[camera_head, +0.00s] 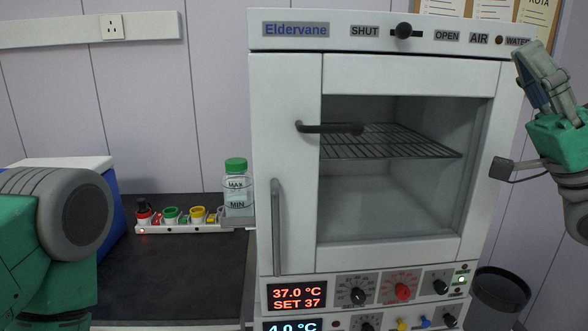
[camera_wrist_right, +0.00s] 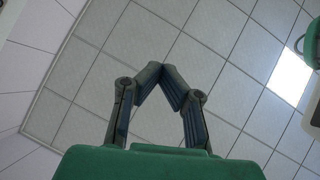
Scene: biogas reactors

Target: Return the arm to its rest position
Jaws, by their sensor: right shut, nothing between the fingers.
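My right gripper (camera_head: 534,58) is raised at the right edge of the head view, beside the upper right corner of the white Eldervane cabinet (camera_head: 284,150). Its fingers point up. In the right wrist view the two fingertips (camera_wrist_right: 162,76) meet, with nothing between them, against the tiled ceiling. My left arm shows at the left edge of the head view; its gripper is out of the picture.
The cabinet's glass door is closed, with an empty wire rack (camera_head: 400,141) inside. A green-capped bottle (camera_head: 237,187) and a strip of coloured fittings (camera_head: 186,228) are on the dark bench (camera_head: 185,275). A dark bin (camera_head: 498,296) stands lower right.

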